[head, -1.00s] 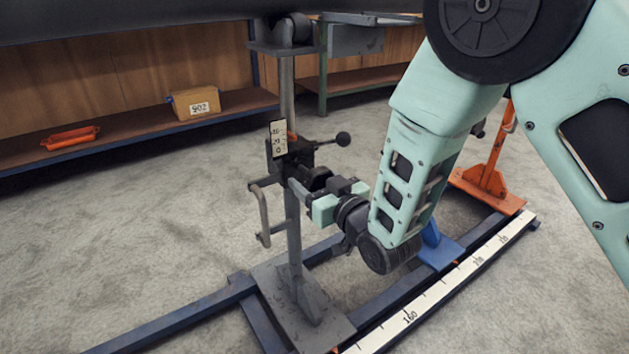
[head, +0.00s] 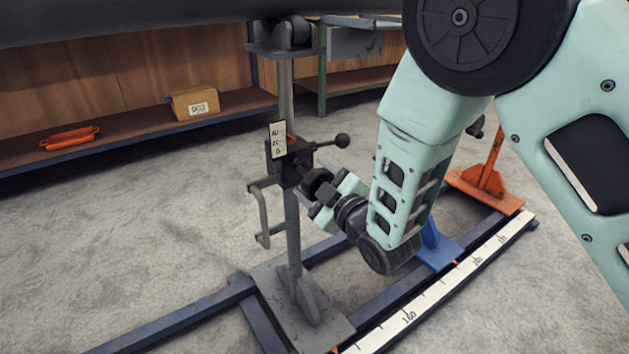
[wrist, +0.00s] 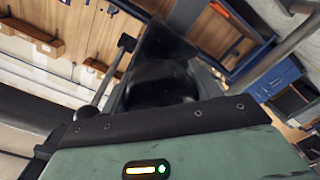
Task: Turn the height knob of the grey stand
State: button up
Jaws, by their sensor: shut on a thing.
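The grey stand (head: 290,230) is upright on the floor rails, with a roller head at its top under a dark pipe (head: 180,20). A small white scale plate (head: 278,140) is on its post. Its black height knob (head: 318,184) is at the right side of the black clamp block, partly hidden by my gripper. My gripper (head: 328,192) is shut on the knob, with its body tilted. In the wrist view a dark rounded shape, seemingly the knob (wrist: 160,83), fills the space ahead of my gripper.
A black ball-ended lever (head: 342,141) sticks out just above my gripper. A crank handle (head: 264,218) hangs at the stand's left. An orange stand (head: 488,180), a blue foot (head: 437,250) and a ruler rail (head: 440,295) are to the right. Floor at left is clear.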

jog(key=n+p, duration=0.1)
jog(key=n, duration=0.5)
jog(key=shift+r+n, duration=0.1)
jog(key=shift+n, duration=0.2)
jog(key=n+p, duration=0.2)
jog(key=n, duration=0.4)
jog(key=shift+n, duration=0.3)
jog(key=o, duration=1)
jog(key=shift+c, duration=0.2)
jog(key=shift+d, duration=0.1)
jog(key=p+v, duration=0.8)
jog(key=v, duration=0.9)
